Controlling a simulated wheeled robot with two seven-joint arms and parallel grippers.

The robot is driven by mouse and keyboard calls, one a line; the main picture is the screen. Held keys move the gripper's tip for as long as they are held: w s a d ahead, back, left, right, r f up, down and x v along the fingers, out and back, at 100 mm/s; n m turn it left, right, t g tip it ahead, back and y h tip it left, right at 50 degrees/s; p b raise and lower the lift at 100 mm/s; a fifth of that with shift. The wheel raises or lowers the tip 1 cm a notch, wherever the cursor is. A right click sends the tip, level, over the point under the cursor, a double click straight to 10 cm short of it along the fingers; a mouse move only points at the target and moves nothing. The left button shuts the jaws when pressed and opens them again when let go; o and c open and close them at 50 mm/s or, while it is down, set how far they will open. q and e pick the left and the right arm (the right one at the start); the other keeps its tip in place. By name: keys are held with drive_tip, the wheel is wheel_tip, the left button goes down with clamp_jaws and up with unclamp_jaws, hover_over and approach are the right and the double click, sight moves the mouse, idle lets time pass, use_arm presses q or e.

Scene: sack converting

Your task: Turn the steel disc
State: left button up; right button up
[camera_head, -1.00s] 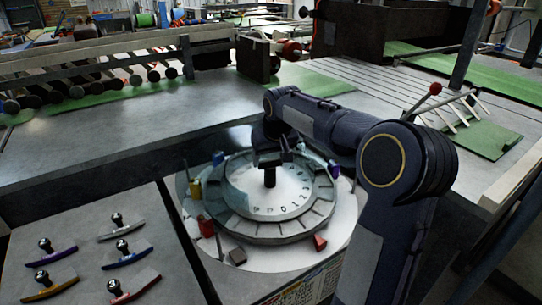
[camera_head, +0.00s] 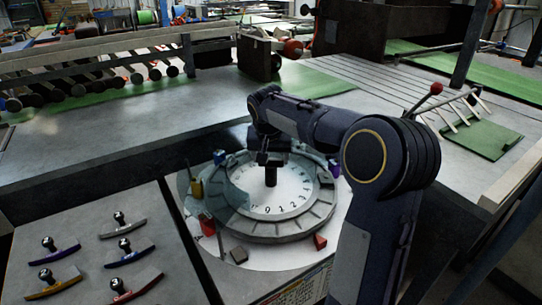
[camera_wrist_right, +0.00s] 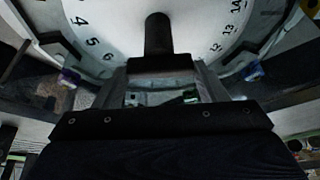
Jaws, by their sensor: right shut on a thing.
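The steel disc (camera_head: 286,203) is a pale round plate with black numbers, lying flat inside a grey segmented ring (camera_head: 281,229). A dark upright knob (camera_head: 271,178) stands on it; the knob also shows in the right wrist view (camera_wrist_right: 158,38), with numbers to both sides of it. My right gripper (camera_head: 271,164) is over the disc from behind and shut on the knob. Its fingers partly hide the knob's top. My left gripper is out of view.
Coloured blocks, including a red one (camera_head: 320,242) and a yellow one (camera_head: 196,189), stand around the ring. Several handled curved pieces, one with a blue edge (camera_head: 128,256), lie on the left panel. A green mat (camera_head: 482,140) lies at the right.

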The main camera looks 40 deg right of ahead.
idle(0.5)
drive_tip(key=o, duration=1.4)
drive_tip(key=v, duration=0.8)
drive_tip(key=shift+w, duration=0.1)
